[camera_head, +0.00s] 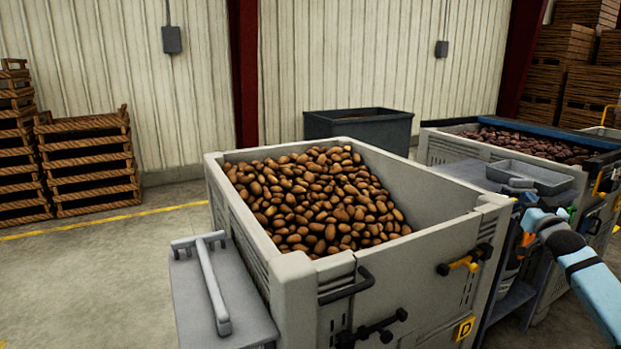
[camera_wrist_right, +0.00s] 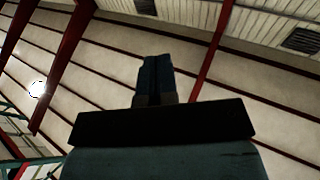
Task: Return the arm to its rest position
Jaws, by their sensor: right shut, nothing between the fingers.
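My right arm (camera_head: 590,285), light blue with dark bands, comes in at the right edge of the head view, in front of the equipment at the right. In the right wrist view my right gripper (camera_wrist_right: 155,58) is shut, its two dark blue fingers side by side with nothing between them. Behind the fingers that view shows only the wall and roof beams, with no object near the tips. My left gripper is not in view.
A large grey bin (camera_head: 240,225) full of potatoes stands in the middle, with a side shelf (camera_head: 255,300). A dark bin (camera_head: 360,132) stands behind. Another bin (camera_head: 440,152) and a grey tray (camera_head: 530,178) are at right. Stacked wooden crates (camera_head: 90,165) stand left. Floor at left is clear.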

